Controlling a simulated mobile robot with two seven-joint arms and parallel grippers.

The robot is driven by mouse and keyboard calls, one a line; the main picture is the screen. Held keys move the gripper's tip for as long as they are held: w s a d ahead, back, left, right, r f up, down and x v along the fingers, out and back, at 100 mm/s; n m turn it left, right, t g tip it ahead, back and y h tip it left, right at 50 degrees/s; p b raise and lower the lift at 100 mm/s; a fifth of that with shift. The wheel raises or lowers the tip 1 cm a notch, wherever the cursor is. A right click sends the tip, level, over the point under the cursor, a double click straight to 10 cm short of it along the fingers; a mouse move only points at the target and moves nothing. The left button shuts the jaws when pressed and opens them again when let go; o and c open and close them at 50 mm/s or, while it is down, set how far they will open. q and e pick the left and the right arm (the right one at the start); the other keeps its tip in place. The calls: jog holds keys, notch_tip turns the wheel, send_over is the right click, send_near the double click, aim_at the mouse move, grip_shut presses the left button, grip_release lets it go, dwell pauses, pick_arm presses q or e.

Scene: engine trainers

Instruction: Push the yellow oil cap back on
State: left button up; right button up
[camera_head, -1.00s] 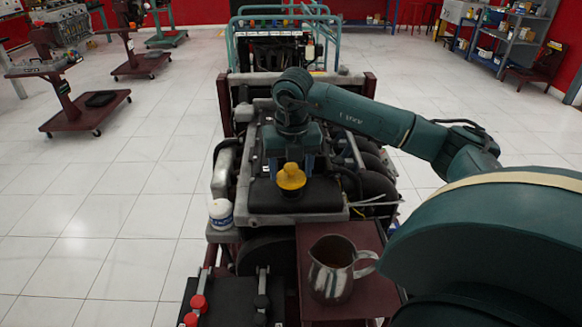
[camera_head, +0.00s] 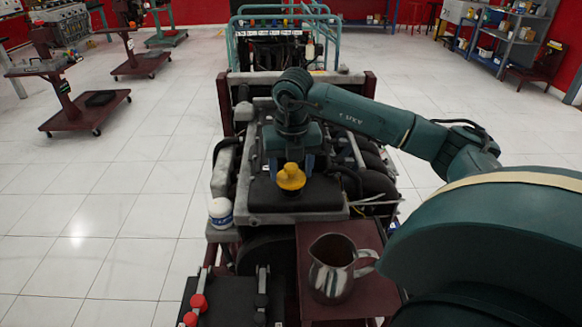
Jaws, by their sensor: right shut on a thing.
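The yellow oil cap (camera_head: 291,178) is over the black cover (camera_head: 270,199) at the front of the engine. My right gripper (camera_head: 291,171) points down from above, with a blue finger on each side of the cap, and is shut on it. The cap looks upright. Under its yellow top a darker yellow lower part shows; whether it is seated in the filler opening or just above it I cannot tell. My left gripper is not in view.
A metal jug (camera_head: 332,270) stands on a dark red shelf (camera_head: 368,238) in front of the engine. A white oil filter (camera_head: 221,212) is at the engine's left front. A black battery-like box (camera_head: 232,300) with red knobs is nearer. Open tiled floor lies left.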

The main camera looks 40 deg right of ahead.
jog(key=o, duration=1)
jog(key=shift+o, duration=0.6)
jog(key=shift+o, duration=1.2)
jog(key=shift+r+p, duration=2.7)
jog(key=shift+r, duration=0.85)
jog(key=shift+c, duration=0.2)
